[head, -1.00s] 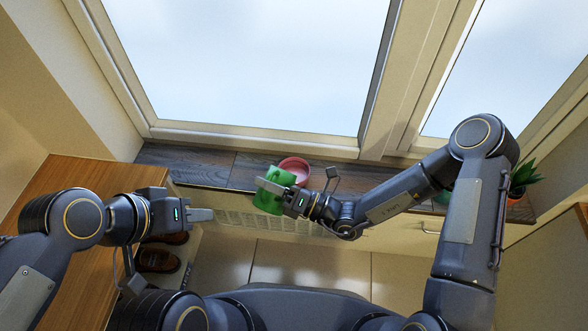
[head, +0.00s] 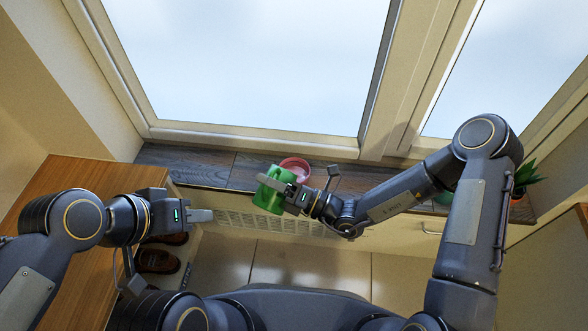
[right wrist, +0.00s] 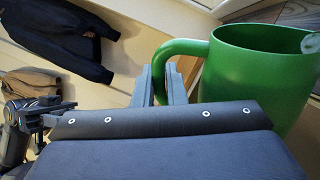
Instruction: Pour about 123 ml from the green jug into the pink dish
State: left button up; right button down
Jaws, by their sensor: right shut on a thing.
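The green jug (head: 268,196) is held by my right gripper (head: 279,189), in front of the sill's edge. In the right wrist view the jug (right wrist: 255,80) fills the right side, and the gripper's fingers (right wrist: 165,82) are shut on its handle. The jug looks roughly upright or slightly tilted; its contents are hidden in the head view. The pink dish (head: 302,165) stands on the dark sill just behind and right of the jug, partly covered by the jug and gripper. My left gripper (head: 203,216) is empty at the left; its finger gap cannot be made out.
The dark wooden sill (head: 205,164) runs below the window. A potted plant (head: 522,176) and a green object (head: 444,198) stand at its right, beside my right arm. A wooden cabinet top (head: 95,180) lies at left, with brown shoes (head: 158,261) next to it.

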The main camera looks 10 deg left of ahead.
aim_at(264, 203)
jog(key=shift+w+d+r+m+t, duration=0.25)
jog(key=shift+w+r+m+t, duration=0.15)
jog(key=shift+w+r+m, duration=0.4)
dwell(0.7)
jog(key=shift+w+d+m+p, duration=0.2)
jog(key=shift+w+m+p, duration=0.15)
jog(key=shift+m+p, duration=0.15)
jog(key=shift+s+a+f+n+b, duration=0.25)
jog(key=shift+s+f+n+b, duration=0.15)
jog(key=shift+s+f+b, duration=0.4)
jog(key=shift+s+a+f+n+g, duration=0.1)
jog(key=shift+s+a+n+g, duration=0.15)
jog(key=shift+n, duration=0.25)
jog(key=shift+s+a+f+n+g, duration=0.15)
jog(key=shift+s+n, duration=0.15)
jog(key=shift+n, duration=0.2)
jog(key=shift+s+n+p, duration=0.35)
jog(key=shift+n+p, duration=0.2)
jog(key=shift+n, duration=0.25)
jog(key=shift+s+a+f+n+g+p, duration=0.1)
jog(key=shift+s+a+n+g+p, duration=0.15)
jog(key=shift+n, duration=0.35)
jog(key=shift+s+a+f+n+g+p, duration=0.1)
jog(key=shift+s+n+g, duration=0.2)
jog(key=shift+n, duration=0.3)
jog(key=shift+s+f+n, duration=0.25)
jog(key=shift+s+n, duration=0.05)
jog(key=shift+n, duration=0.2)
